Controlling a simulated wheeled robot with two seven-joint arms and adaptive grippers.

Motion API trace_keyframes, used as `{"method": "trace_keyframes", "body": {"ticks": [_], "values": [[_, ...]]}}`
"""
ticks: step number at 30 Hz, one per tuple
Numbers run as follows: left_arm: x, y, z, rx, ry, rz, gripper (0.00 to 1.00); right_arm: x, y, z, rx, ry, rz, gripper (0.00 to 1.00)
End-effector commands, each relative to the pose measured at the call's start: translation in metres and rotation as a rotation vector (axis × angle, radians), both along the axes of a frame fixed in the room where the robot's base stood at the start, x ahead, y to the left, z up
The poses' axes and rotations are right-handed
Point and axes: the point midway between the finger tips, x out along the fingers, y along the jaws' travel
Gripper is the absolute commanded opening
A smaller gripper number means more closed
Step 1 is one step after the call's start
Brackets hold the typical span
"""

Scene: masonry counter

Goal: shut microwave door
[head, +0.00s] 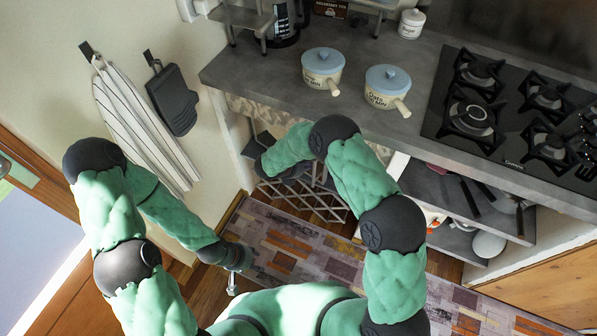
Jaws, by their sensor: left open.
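I cannot make out a microwave or its door in the head view. My left gripper (233,284) hangs low over the floor and rug at lower left, its slim metal fingers open and empty. My right arm bends across the front of the counter. Its dark wrist end is near the shaded space under the counter's left end. The right fingers are too dark and small to read there, so I cannot tell their state or what they touch.
The grey counter (416,136) carries two blue-lidded pots (322,66) (386,84) and a black gas hob (515,110). Open shelves (470,208) lie below it. A striped towel (135,120) and a dark mitt (173,101) hang on the left wall. A patterned rug (290,247) covers the floor.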

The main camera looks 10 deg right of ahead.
Motion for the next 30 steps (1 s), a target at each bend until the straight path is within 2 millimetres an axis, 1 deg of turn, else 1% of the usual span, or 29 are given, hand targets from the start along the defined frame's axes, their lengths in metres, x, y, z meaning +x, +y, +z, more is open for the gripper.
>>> {"method": "trace_keyframes", "body": {"ticks": [4,17,20,25,27,30], "values": [[0.000,0.000,-0.003,0.000,0.000,0.000,0.48,0.005,-0.008,0.000,0.000,0.000,0.000,0.00],[0.000,0.000,-0.004,0.000,0.000,0.000,0.48,0.007,-0.011,0.001,0.000,-0.001,-0.001,0.00],[0.000,0.000,-0.007,0.000,0.000,0.000,0.48,0.014,-0.021,0.000,0.001,-0.002,-0.005,0.00],[0.000,0.000,-0.014,0.000,0.000,0.000,0.48,0.030,-0.045,-0.001,0.000,-0.001,-0.004,0.00],[0.000,0.000,-0.014,0.000,0.000,0.000,0.48,0.033,-0.049,0.000,0.000,0.000,-0.001,0.00],[0.000,0.000,-0.013,0.000,0.000,0.000,0.48,0.033,-0.048,0.001,0.000,0.001,0.001,0.00]]}}
